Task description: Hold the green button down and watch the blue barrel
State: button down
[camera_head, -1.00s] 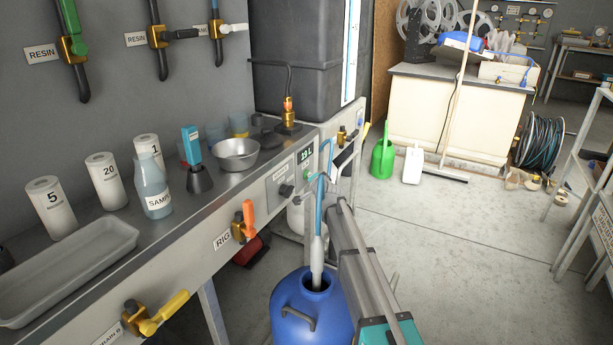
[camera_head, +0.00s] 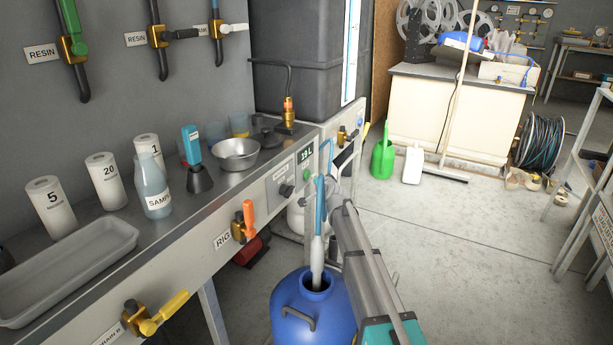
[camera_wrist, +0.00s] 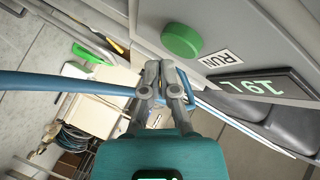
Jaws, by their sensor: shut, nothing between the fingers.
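The green button (camera_wrist: 182,40) sits on the grey panel beside the RUN label (camera_wrist: 221,59) in the wrist view. It also shows small in the head view (camera_head: 306,175). My gripper (camera_wrist: 160,68) is shut and empty, its fingertips beside the button, apart from it in the picture. In the head view my gripper (camera_head: 331,184) is in front of the panel, right of the button. The blue barrel (camera_head: 330,320) stands on the floor below, a white nozzle (camera_head: 317,262) on a blue hose (camera_head: 320,205) going into its mouth. The level inside is hidden.
The panel display (camera_head: 305,154) reads 19 L. The blue hose (camera_wrist: 60,84) crosses behind my fingers in the wrist view. An orange-handled RIG valve (camera_head: 246,220) sticks out from the bench front.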

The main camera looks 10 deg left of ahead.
jog(key=shift+d, duration=0.15)
jog(key=d, duration=0.1)
jog(key=s+d, duration=0.1)
jog(key=d, duration=0.2)
jog(key=shift+s+d, duration=0.2)
jog(key=shift+s, duration=0.15)
dwell(0.4)
